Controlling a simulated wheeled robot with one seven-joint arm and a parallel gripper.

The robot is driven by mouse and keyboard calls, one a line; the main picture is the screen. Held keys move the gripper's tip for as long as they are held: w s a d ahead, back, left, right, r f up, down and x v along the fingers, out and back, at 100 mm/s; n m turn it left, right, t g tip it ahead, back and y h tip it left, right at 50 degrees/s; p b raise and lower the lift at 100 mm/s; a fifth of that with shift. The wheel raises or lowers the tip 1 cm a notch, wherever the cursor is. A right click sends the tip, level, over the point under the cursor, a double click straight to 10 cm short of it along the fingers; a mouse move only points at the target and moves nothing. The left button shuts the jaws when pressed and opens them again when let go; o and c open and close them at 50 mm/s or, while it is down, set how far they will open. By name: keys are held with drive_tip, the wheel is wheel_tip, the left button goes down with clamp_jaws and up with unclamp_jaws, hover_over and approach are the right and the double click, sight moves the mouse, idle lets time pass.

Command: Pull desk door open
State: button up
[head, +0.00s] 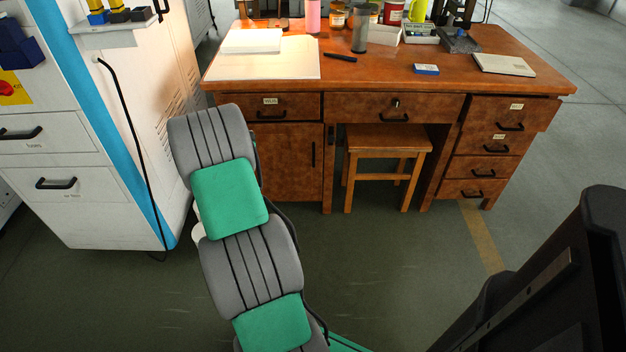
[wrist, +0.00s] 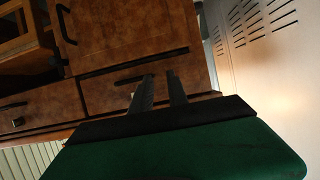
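The wooden desk (head: 440,75) stands ahead. Its door (head: 290,165) is the brown panel at the lower left, with a dark upright handle (head: 313,154) near its right edge. The door looks shut, and my arm hides its left part. In the wrist view, which is turned around, the door (wrist: 130,30) is at the top and its handle (wrist: 65,22) is at the upper left. My gripper (wrist: 160,76) shows two dark fingers apart with nothing between them. They overlap the drawer above the door, to the side of the door handle. In the head view my gripper is hidden behind my arm.
A white cabinet (head: 60,190) stands close on the left; its vented side (wrist: 255,45) fills the right of the wrist view. A wooden stool (head: 385,150) is in the desk's knee space. Floor in front of the door (head: 350,250) is clear.

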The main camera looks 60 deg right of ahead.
drive_tip(key=s+d+f+m+g+h+b, duration=0.1)
drive_tip(key=s+d+f+h+b, duration=0.15)
drive_tip(key=s+d+f, duration=0.45)
drive_tip(key=s+d+f+m+h+b, duration=0.1)
drive_tip(key=s+d+f+b, duration=0.3)
drive_tip(key=f, duration=0.5)
drive_tip(key=h+b, duration=0.1)
drive_tip(key=h, duration=0.1)
approach(314, 159)
drive_tip(key=x, duration=0.3)
drive_tip(key=b+x, duration=0.1)
drive_tip(key=x, duration=0.2)
drive_tip(key=b+x, duration=0.2)
drive_tip(key=x, duration=0.2)
drive_tip(key=shift+f, duration=0.25)
drive_tip(key=shift+w+d+r, duration=0.2)
drive_tip(key=shift+d, duration=0.15)
clamp_jaws()
